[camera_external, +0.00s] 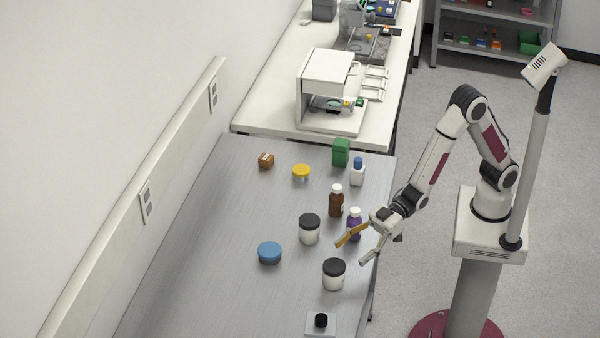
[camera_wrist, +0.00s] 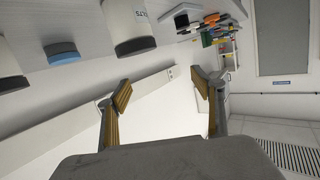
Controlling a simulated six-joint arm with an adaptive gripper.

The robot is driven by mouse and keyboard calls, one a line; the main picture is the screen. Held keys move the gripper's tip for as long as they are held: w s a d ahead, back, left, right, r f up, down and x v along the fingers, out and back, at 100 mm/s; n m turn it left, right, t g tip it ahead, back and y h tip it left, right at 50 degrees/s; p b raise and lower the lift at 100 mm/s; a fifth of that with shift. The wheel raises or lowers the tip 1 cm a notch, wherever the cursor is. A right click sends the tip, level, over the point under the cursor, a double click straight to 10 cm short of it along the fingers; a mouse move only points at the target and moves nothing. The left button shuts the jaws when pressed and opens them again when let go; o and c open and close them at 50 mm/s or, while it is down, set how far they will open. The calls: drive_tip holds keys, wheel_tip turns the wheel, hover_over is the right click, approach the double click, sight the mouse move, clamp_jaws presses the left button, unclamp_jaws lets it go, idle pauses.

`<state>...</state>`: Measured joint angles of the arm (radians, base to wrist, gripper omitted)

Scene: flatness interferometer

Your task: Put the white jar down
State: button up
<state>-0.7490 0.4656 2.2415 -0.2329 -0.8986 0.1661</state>
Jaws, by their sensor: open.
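Two white jars with black lids stand upright on the grey table. One white jar (camera_external: 309,232) is near the table's middle and the other white jar (camera_external: 333,277) is closer to the front. My gripper (camera_external: 353,250) is open at the table's right edge, beside the jars and appearing apart from both. In the wrist view my gripper (camera_wrist: 160,90) has its two yellow-padded fingers spread with nothing between them. That view appears upside down; a white jar (camera_wrist: 126,22) with lettering and another white jar (camera_wrist: 8,58) show at its upper left.
A blue-lidded tub (camera_external: 269,253) stands left of the jars. A brown bottle (camera_external: 336,203) and a purple bottle (camera_external: 354,224) stand close behind my gripper. A black-topped item sits on a pale plate (camera_external: 312,331) at the front. The table's left side is clear.

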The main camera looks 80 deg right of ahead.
drive_tip(key=shift+w+d+n+g, duration=0.5)
drive_tip(key=shift+d+n+g, duration=0.25)
drive_tip(key=shift+d, duration=0.95)
approach(326, 281)
drive_tip(key=shift+s+d+r+h, duration=0.3)
drive_tip(key=shift+s+r+h, duration=0.1)
drive_tip(key=shift+s+r, duration=0.2)
drive_tip(key=shift+w, duration=0.1)
drive_tip(key=shift+x, duration=1.25)
drive_tip(key=shift+x, duration=2.6)
drive_tip(key=shift+w+d+f, duration=0.1)
drive_tip(key=shift+d+f, duration=0.05)
drive_tip(key=shift+f, duration=0.05)
drive_tip(key=c, duration=1.4)
